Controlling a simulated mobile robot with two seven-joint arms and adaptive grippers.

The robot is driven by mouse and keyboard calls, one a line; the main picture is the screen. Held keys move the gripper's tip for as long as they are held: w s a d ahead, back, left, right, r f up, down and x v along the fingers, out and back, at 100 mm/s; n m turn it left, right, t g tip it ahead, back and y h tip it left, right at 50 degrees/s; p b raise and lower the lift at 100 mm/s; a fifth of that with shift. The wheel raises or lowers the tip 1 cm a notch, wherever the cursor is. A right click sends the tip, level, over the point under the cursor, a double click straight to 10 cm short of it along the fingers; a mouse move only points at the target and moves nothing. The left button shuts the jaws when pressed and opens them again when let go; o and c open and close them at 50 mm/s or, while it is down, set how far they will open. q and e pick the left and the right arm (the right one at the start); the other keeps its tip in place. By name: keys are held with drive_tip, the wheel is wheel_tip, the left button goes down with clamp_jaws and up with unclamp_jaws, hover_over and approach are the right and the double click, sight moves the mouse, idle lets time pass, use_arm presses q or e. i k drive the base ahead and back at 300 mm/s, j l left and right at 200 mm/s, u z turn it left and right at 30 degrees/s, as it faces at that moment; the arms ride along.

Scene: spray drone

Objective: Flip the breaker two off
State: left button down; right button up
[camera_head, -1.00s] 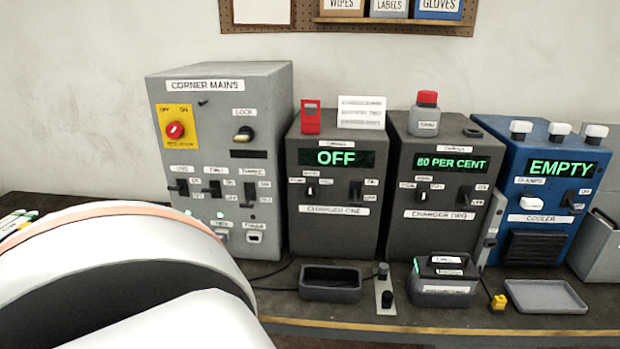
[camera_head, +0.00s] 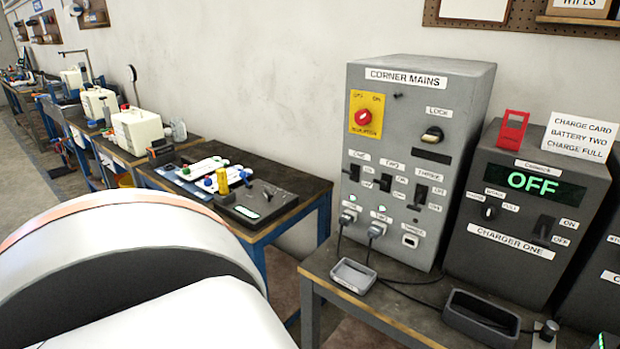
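The grey corner mains box (camera_head: 412,110) stands at the right of centre. Its front has a row of three black breaker switches. The middle one, breaker two (camera_head: 386,183), has small on and off labels at its right; its lever position is too small to tell surely. Green lights glow below the first and middle breakers. A red knob on a yellow plate (camera_head: 364,116) and a lock switch (camera_head: 432,134) are above the row. Neither gripper is in view; a white part of my own body fills the lower left.
Charger one (camera_head: 520,215), reading OFF, stands to the right of the mains box. A small grey tray (camera_head: 353,276) and a dark open bin (camera_head: 480,322) sit in front. Cables run across the bench. Another bench (camera_head: 290,178) with tools stands at the left, past a gap.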

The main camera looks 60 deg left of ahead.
sight(385, 183)
drive_tip(key=u, duration=1.35)
